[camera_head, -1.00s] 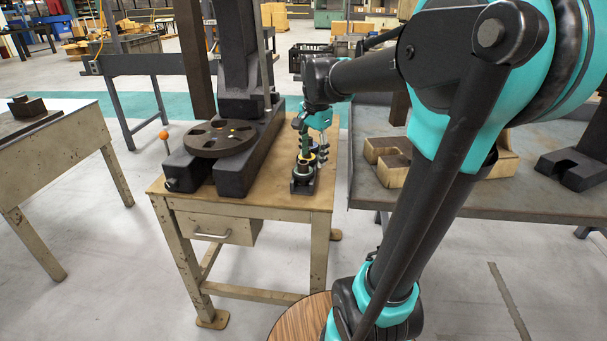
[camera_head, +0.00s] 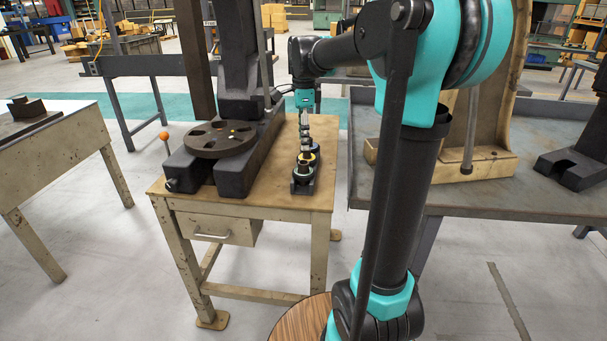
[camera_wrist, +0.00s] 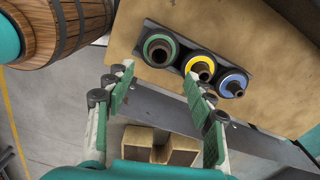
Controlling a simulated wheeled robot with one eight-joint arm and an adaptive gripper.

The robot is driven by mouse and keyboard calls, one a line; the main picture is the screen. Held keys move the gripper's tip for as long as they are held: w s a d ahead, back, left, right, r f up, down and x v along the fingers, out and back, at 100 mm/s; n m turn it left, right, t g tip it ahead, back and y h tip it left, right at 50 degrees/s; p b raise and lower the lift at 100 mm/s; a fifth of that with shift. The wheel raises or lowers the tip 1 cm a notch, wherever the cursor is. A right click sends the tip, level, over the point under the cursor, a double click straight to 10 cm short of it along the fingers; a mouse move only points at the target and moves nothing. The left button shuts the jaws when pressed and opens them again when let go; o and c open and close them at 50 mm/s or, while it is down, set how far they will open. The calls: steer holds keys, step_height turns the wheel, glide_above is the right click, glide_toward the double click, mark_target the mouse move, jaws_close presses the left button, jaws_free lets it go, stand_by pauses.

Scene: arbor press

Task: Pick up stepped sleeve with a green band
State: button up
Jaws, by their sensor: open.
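The stepped sleeve with a green band (camera_wrist: 160,48) stands in a dark holder (camera_wrist: 186,52) in the wrist view, at the left end of the row. Beside it are a yellow-banded sleeve (camera_wrist: 202,68) and a blue-banded one (camera_wrist: 233,83). My gripper (camera_wrist: 157,77) is open and empty, its fingers apart below the green-banded sleeve in the picture. In the head view my gripper (camera_head: 305,122) points down at the far end of the holder (camera_head: 302,187).
The holder stands on a small wooden-topped table (camera_head: 270,206), right of the arbor press (camera_head: 236,165) with its round slotted plate (camera_head: 220,139). A grey bench (camera_head: 465,195) to the right bears metal blocks.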

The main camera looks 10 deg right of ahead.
mark_target(303, 162)
step_height(303, 162, down, 8)
steer(key=shift+a+f, duration=0.1)
steer(key=shift+f, duration=0.1)
stand_by(0.3)
jaws_close()
stand_by(0.3)
